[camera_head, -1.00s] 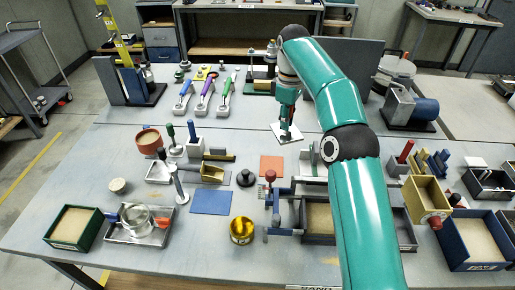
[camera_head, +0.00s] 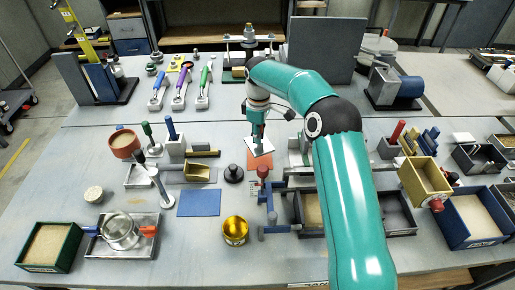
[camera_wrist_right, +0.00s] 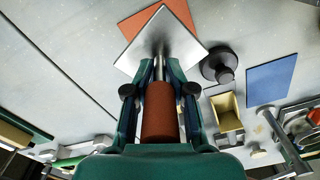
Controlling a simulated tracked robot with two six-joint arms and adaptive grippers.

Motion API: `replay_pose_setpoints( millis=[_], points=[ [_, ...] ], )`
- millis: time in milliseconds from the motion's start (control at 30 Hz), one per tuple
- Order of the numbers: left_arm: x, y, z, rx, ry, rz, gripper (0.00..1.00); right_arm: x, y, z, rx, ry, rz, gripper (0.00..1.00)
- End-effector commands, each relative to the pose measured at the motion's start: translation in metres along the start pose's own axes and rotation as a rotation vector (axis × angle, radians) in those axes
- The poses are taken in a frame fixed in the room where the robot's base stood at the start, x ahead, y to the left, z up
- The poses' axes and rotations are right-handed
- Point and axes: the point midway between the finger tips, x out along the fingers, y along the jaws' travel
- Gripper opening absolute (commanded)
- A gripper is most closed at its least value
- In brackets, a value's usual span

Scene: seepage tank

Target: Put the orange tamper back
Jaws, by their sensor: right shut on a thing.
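My right gripper (camera_head: 259,130) is shut on the orange tamper, pointing down. The tamper's brownish-orange handle (camera_wrist_right: 160,115) is between the fingers in the right wrist view. Its square metal plate (camera_head: 260,147) is at the lower end; the plate (camera_wrist_right: 150,50) also shows in the wrist view. An orange mat (camera_head: 258,162) lies on the table. The plate overlaps part of this mat in both views and looks slightly turned against it. I cannot tell the exact gap between plate and mat. My left gripper is not in view.
A dark round knobbed piece (camera_head: 233,174) stands just left of the orange mat. A blue mat (camera_head: 199,203) lies nearby. A red-topped piece (camera_head: 263,172) on a blue stand is close in front. Metal uprights (camera_head: 299,152) stand to the right.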

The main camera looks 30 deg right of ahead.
Motion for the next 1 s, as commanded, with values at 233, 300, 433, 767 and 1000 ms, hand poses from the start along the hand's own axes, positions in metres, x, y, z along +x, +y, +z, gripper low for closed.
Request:
replay_pose_setpoints(
  millis=[233, 300, 433, 767, 1000],
  points=[
    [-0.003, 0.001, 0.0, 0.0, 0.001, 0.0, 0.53, 0.019, 0.001, 0.001, 0.001, -0.001, 0.0, 0.0],
    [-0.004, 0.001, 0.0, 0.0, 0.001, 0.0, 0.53, 0.028, 0.0, 0.001, 0.002, -0.001, -0.001, 0.0],
    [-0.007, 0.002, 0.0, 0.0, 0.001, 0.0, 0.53, 0.046, 0.001, 0.001, 0.001, -0.002, 0.0, 0.0],
    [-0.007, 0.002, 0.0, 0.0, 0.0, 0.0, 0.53, 0.055, 0.001, 0.001, 0.002, 0.001, 0.003, 0.0],
    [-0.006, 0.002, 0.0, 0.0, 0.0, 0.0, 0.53, 0.058, 0.001, 0.001, 0.001, 0.0, 0.001, 0.41]
  ],
)
